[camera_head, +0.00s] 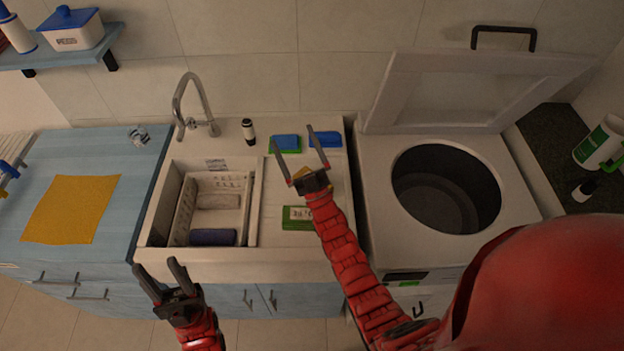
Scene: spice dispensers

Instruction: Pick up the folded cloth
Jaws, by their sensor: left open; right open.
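A yellow-orange cloth (72,208) lies flat on the blue counter at the left; I cannot tell whether it is folded. My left gripper (156,265) is open and empty in front of the sink's front left corner. My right gripper (294,140) is open over the sink's drainboard, near the sponges. It partly hides a small yellow-orange item below it.
The sink (205,261) has a tall faucet (192,104) and a dark bottle (248,131) at its back. Blue-and-green sponges (285,143) and a green packet (297,222) lie on the drainboard. A top-loading washer (384,220) stands open at right. A shelf (60,57) hangs upper left.

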